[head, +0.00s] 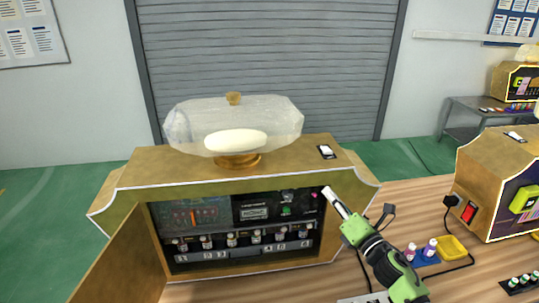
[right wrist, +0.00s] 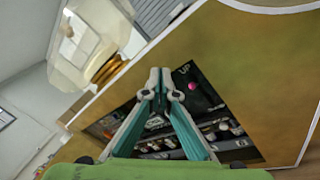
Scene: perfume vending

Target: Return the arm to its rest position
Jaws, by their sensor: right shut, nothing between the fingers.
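My right gripper (head: 335,202) is in front of the upper right corner of the open front of a gold perfume vending machine (head: 145,172). It is shut with nothing between its fingers. In the right wrist view the shut fingertips (right wrist: 160,75) point at the machine's gold front, with the dark interior (right wrist: 195,110) behind them. A small pink button or light (head: 314,194) shows inside, close to the fingertips. It also shows in the right wrist view (right wrist: 193,86). I cannot tell whether the fingers touch anything. My left gripper is not in view.
The machine's door (head: 122,258) stands open at the left. A clear bottle-shaped top (head: 180,125) sits on the machine. On the wooden table (head: 425,203) at the right are a yellow tray (head: 453,248), small bottles (head: 430,246), cables and a second gold machine (head: 495,165).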

